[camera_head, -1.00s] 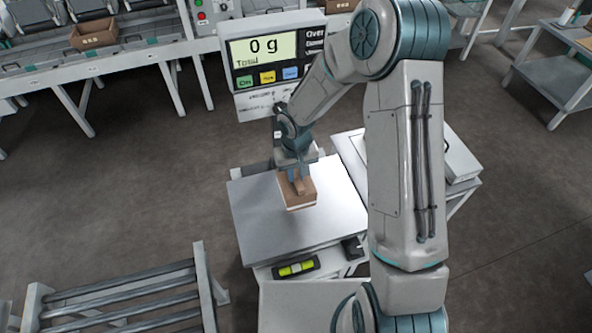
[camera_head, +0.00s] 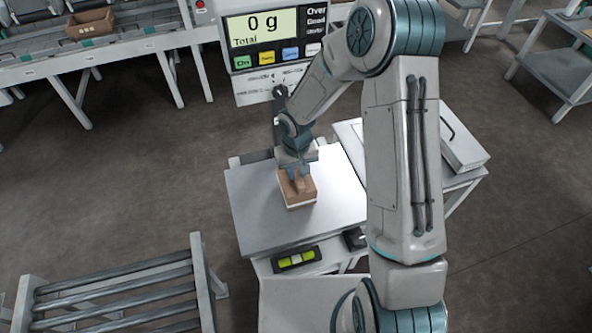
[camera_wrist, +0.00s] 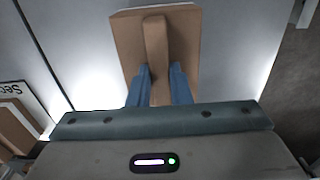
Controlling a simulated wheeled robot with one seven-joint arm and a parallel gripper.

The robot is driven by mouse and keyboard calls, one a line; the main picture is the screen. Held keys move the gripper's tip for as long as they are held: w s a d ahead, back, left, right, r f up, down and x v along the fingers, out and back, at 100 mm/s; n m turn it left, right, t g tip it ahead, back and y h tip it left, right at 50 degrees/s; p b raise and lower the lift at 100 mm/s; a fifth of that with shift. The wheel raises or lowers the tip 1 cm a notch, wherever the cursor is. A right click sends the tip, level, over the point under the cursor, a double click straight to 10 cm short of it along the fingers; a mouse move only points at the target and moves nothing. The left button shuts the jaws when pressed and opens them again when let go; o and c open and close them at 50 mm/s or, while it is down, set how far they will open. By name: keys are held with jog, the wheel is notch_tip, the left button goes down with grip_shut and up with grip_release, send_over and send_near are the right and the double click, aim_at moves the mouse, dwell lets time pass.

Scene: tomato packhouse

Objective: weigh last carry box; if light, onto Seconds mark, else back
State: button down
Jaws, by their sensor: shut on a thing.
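My gripper (camera_head: 298,184) is shut on the raised middle handle of a small brown carry box (camera_head: 303,198). The wrist view shows both blue fingers (camera_wrist: 159,72) on either side of the handle, with the box (camera_wrist: 188,42) level between them. The box is over the bare metal plate of the scale (camera_head: 250,212); I cannot tell whether it touches the plate. The scale's display (camera_head: 265,27) reads 0 g. A white sign with upside-down letters "Sec" (camera_wrist: 28,97) shows at the left of the wrist view, beside another brown box (camera_wrist: 16,128).
A spirit level (camera_head: 296,259) lies at the scale's front. A roller stand (camera_head: 118,288) is at the lower left. A pale side table (camera_head: 349,132) with a flat grey case (camera_head: 462,150) stands to the right. A brown box (camera_head: 91,23) sits on the conveyor at the back.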

jog(key=shift+f+b, duration=0.25)
jog(key=shift+b, duration=0.1)
dwell(0.3)
jog(key=c, duration=1.3)
grip_release()
jog(key=shift+c, duration=1.3)
jog(key=shift+r, duration=0.15)
jog(key=shift+r+p, duration=2.3)
jog(key=shift+r, duration=1.1)
